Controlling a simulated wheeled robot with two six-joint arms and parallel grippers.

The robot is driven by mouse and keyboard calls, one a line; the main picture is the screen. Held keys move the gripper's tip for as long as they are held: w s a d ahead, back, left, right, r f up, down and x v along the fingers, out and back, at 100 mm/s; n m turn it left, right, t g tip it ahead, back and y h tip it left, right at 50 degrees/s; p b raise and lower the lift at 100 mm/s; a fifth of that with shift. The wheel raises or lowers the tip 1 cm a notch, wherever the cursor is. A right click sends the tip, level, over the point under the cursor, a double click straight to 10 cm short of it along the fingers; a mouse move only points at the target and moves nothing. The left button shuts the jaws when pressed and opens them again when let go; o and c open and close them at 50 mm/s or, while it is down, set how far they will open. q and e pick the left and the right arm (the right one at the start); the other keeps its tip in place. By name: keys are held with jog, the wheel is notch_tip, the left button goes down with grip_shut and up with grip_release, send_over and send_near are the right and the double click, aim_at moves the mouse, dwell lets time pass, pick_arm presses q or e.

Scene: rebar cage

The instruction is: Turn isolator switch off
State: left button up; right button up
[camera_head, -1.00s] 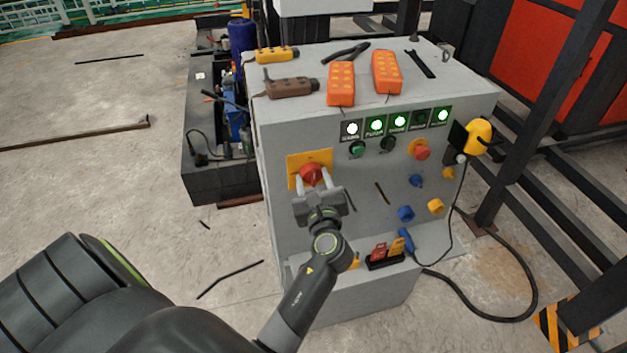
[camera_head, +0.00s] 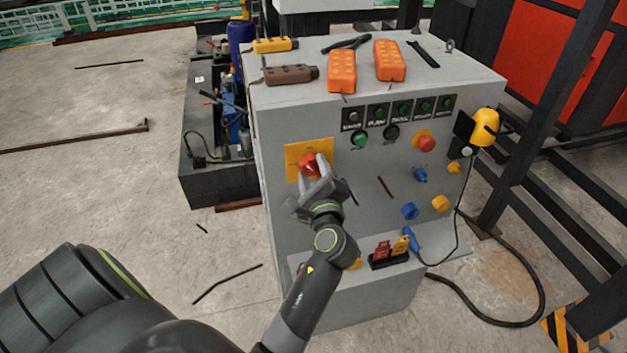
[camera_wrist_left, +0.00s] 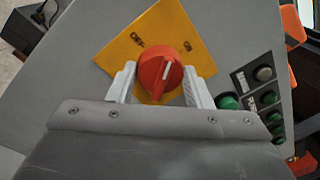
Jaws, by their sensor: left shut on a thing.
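The isolator switch is a red rotary knob (camera_head: 309,166) on a yellow plate (camera_head: 294,157) at the left of the grey cabinet's front. In the left wrist view the red knob (camera_wrist_left: 158,76) sits between the two pale fingers, with a white line on its face, on the yellow plate (camera_wrist_left: 132,42) marked with lettering. My left gripper (camera_head: 316,176) is shut on the knob and rolled to a tilt. The indicator lamps (camera_head: 402,109) above the buttons are unlit. My right gripper is not in view.
The grey cabinet (camera_head: 350,225) carries other buttons and knobs, such as a red button (camera_head: 425,143) and a blue knob (camera_head: 409,211). Orange remotes (camera_head: 342,72) lie on top. A tray with tags (camera_head: 388,259) stands on the lower ledge. A black cable (camera_head: 480,315) runs at right.

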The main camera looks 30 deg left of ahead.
pick_arm(q)
jog(key=n+b, duration=0.2)
jog(key=n, duration=0.1)
jog(key=n+b, duration=0.3)
jog(key=n, duration=0.1)
jog(key=shift+w+f+y, duration=0.1)
jog(key=shift+f+y, duration=0.1)
jog(key=shift+y, duration=0.2)
jog(key=n+b, duration=0.2)
jog(key=n, duration=0.1)
jog(key=shift+r+g, duration=0.1)
jog(key=shift+g, duration=0.2)
jog(key=shift+n+b, duration=0.6)
jog(key=shift+r, duration=0.15)
jog(key=o, duration=1)
jog(key=shift+f, duration=0.2)
